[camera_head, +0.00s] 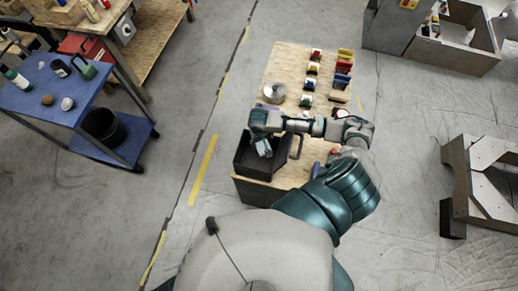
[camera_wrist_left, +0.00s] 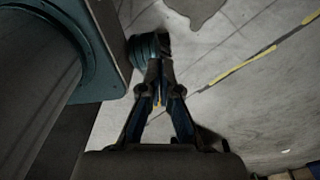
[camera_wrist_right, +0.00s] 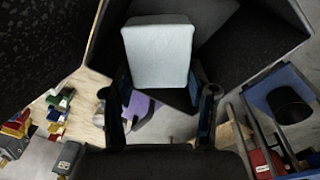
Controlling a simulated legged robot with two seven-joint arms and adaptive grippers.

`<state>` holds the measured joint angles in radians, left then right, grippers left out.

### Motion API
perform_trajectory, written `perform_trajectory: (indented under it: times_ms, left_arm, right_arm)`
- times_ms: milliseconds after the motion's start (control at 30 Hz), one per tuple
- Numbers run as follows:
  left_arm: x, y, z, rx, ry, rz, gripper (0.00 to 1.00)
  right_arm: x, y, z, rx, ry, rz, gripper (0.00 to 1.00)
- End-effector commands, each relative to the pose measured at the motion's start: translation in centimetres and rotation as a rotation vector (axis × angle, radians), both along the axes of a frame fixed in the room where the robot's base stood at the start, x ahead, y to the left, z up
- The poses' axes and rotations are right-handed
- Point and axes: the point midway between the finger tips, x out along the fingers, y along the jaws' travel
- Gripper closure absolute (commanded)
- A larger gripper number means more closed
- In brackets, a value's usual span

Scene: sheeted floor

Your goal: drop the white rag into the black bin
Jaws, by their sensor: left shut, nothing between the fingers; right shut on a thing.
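The black bin (camera_head: 243,165) is an open box at the near left end of the wooden table. It also shows in the right wrist view (camera_wrist_right: 265,35), with dark walls around the rag. My right gripper (camera_head: 262,137) is over the bin and shut on the white rag (camera_head: 264,148). In the right wrist view the rag (camera_wrist_right: 158,55) is a pale, rounded block beyond the fingers, in front of the bin's opening. I cannot tell whether it touches the bin. My left gripper (camera_wrist_left: 160,75) is shut and empty above the floor in the left wrist view.
The wooden table (camera_head: 285,65) carries several coloured items and a silver pot (camera_head: 273,92). A blue cart (camera_head: 40,95) with a black bucket (camera_head: 103,125) stands at left. A wooden frame (camera_head: 480,175) is at right. Floor between cart and table is clear.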

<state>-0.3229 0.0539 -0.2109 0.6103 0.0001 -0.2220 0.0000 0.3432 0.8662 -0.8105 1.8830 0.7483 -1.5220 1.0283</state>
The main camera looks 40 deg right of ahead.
Motion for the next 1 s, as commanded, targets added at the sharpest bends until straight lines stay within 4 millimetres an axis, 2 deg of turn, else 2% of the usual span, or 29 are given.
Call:
perform_trajectory:
  times_ms: [100,133,233,300,400,500,567,667,767,1000]
  left_arm:
    - [0.6,2.1,0.1,0.024,-0.007,-0.001,1.00]
    - [1.0,2.6,0.2,0.030,-0.013,-0.001,1.00]
    - [2.8,3.7,0.3,0.043,-0.036,0.002,1.00]
    - [3.8,4.0,0.4,0.046,-0.052,0.004,1.00]
    - [4.3,3.9,0.4,0.043,-0.060,0.004,1.00]
    - [3.7,2.8,0.3,0.031,-0.052,0.005,1.00]
    - [2.3,1.7,0.2,0.019,-0.033,0.001,1.00]
    - [2.2,1.8,0.2,0.023,-0.032,0.003,1.00]
    - [2.3,2.0,0.2,0.023,-0.033,0.002,1.00]
    - [2.5,2.2,0.2,0.024,-0.034,0.001,1.00]
  right_arm:
    - [0.1,0.1,0.2,0.000,-0.001,0.000,0.99]
    - [0.1,0.0,0.2,0.001,-0.001,0.000,0.41]
    - [0.0,0.0,0.2,0.000,-0.001,0.000,0.16]
    - [0.0,-0.2,0.1,0.001,-0.001,-0.001,0.14]
    - [-0.1,-0.4,0.1,0.002,-0.001,-0.001,0.14]
    - [-0.1,-0.4,0.1,0.003,-0.001,-0.001,0.14]
    - [0.0,-0.4,0.1,0.002,-0.001,-0.001,0.14]
    - [0.1,-0.2,0.8,0.002,-0.003,-0.001,0.14]
    - [0.1,0.1,2.4,0.002,-0.005,-0.002,0.14]
    - [0.0,0.5,7.7,0.001,-0.004,-0.001,0.14]
